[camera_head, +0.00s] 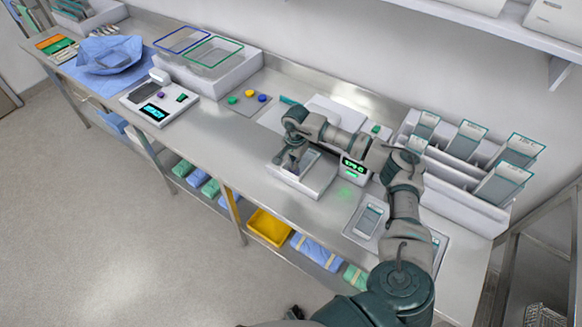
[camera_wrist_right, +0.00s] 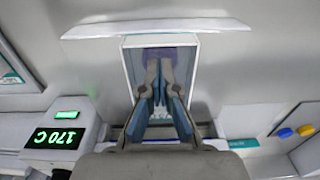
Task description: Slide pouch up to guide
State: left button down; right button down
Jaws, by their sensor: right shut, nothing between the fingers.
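The pouch (camera_wrist_right: 128,62) lies flat under my right gripper in the right wrist view. It has a clear face, a teal-grey border and a purple patch at its far end. A raised white bar (camera_wrist_right: 157,27), which looks like the guide, runs across just beyond the pouch's far edge; I cannot tell whether they touch. My right gripper (camera_wrist_right: 160,100) is shut and empty, its fingertips over the pouch's middle. In the head view, my right gripper (camera_head: 290,163) points down at the white sealer's tray (camera_head: 316,184), covering part of the pouch. My left gripper is not seen.
The sealer's display (camera_head: 354,168) reads 170 C in the wrist view (camera_wrist_right: 62,138). A rack of pouches (camera_head: 468,140) stands to the right, and a tray (camera_head: 360,222) with a pouch lies nearer. Colored buttons (camera_head: 249,94) and a scale (camera_head: 160,104) are left.

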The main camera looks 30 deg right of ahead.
jog(key=shift+w+d+f+b, duration=0.1)
jog(key=shift+d+f+b, duration=0.15)
jog(key=shift+d, duration=0.45)
jog(key=shift+w+d+f+b, duration=0.1)
jog(key=shift+d+f, duration=0.25)
jog(key=shift+d, duration=0.3)
jog(key=r+p, duration=0.1)
jog(key=a+r+p, duration=0.1)
jog(key=shift+r+p, duration=0.2)
jog(key=shift+p, duration=0.15)
jog(key=shift+s+a+r+p, duration=0.15)
jog(key=shift+a+r+p, duration=0.3)
jog(key=shift+r, duration=0.2)
jog(key=shift+s+a+r, duration=0.1)
jog(key=shift+a+r, duration=0.05)
jog(key=shift+a, duration=0.55)
